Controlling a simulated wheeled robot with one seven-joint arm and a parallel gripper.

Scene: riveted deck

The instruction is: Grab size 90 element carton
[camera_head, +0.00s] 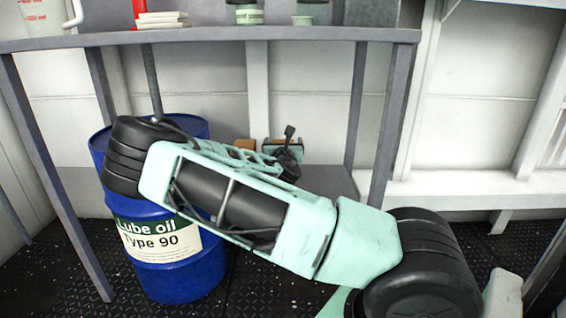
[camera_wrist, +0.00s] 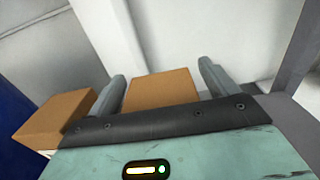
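In the wrist view, my gripper (camera_wrist: 163,82) is open, with one grey finger on each side. A plain brown carton (camera_wrist: 160,90) shows between the fingers; its near part is hidden by the gripper body, and I cannot tell if the fingers touch it. A second brown carton (camera_wrist: 55,118) lies outside the left finger. In the head view, one brown carton (camera_head: 244,144) shows small behind my arm on the lower shelf, and my gripper is mostly hidden by the wrist. No size marking is readable on either carton.
A blue lube oil drum (camera_head: 175,268) stands at the left, behind my arm. The grey table's top (camera_head: 210,35) runs above the arm, with its legs (camera_head: 383,130) at the sides. The lower shelf (camera_head: 330,180) is bare at right. A white wall closes the back.

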